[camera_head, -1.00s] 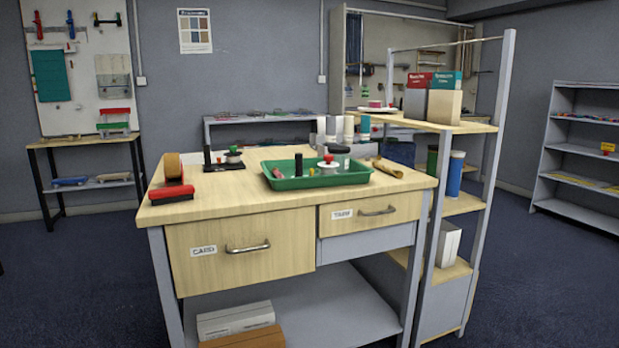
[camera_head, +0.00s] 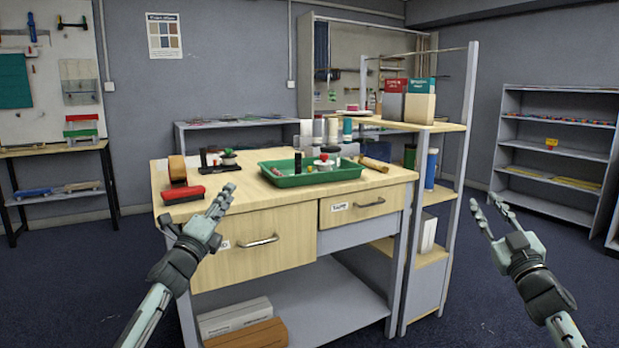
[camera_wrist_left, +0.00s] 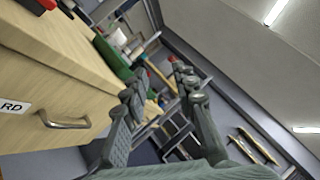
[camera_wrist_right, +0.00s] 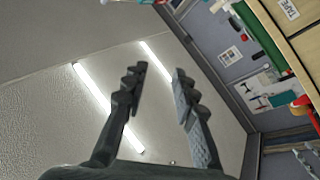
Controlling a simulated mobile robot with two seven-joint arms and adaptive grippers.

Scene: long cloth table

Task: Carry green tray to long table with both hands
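The green tray (camera_head: 312,178) sits on the wooden top of a workbench (camera_head: 230,206). It holds several small items, among them a black cylinder and a white-and-red piece. Its green side also shows in the left wrist view (camera_wrist_left: 112,56) and in the right wrist view (camera_wrist_right: 262,36). My left gripper (camera_head: 222,200) is open and empty, in front of the bench's left drawer and apart from the tray. My right gripper (camera_head: 484,212) is open and empty, out to the right of the bench and shelf. I cannot make out a long cloth table.
A red-based stamp or brush (camera_head: 184,193) lies at the bench's left edge. A brown roll (camera_head: 374,164) lies right of the tray. A shelf unit (camera_head: 437,128) with boxes adjoins the bench's right side. Blue carpet (camera_head: 475,290) is clear at the right.

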